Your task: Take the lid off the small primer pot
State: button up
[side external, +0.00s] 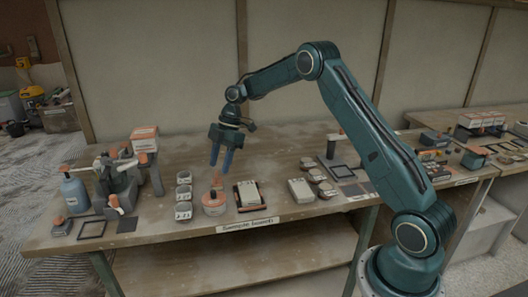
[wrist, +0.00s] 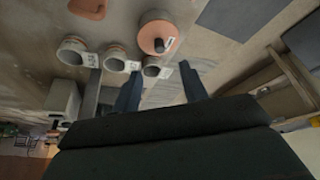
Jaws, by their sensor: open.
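The small primer pot (side external: 214,209) stands near the front of the bench, a squat round pot with a pale label band. Its orange lid (side external: 214,198) sits on top; in the wrist view the lid (wrist: 155,33) shows as an orange disc with a small dark knob. My gripper (side external: 220,169) is open and empty, its blue fingers pointing down above the pot and apart from it. In the wrist view my gripper (wrist: 160,72) shows its two fingers spread, with the lid beyond their tips.
Several white labelled cups (side external: 183,194) stand in a row just left of the pot. An orange piece (side external: 217,180) lies behind it. A dark tray with a pale block (side external: 248,194) is close on the right. A blue bottle (side external: 75,193) and clamp-like tools stand at the left.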

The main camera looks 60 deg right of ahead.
aim_at(213, 191)
jog(key=shift+x, duration=1.75)
jog(key=shift+f, duration=0.1)
jog(key=shift+x, duration=2.5)
grip_shut()
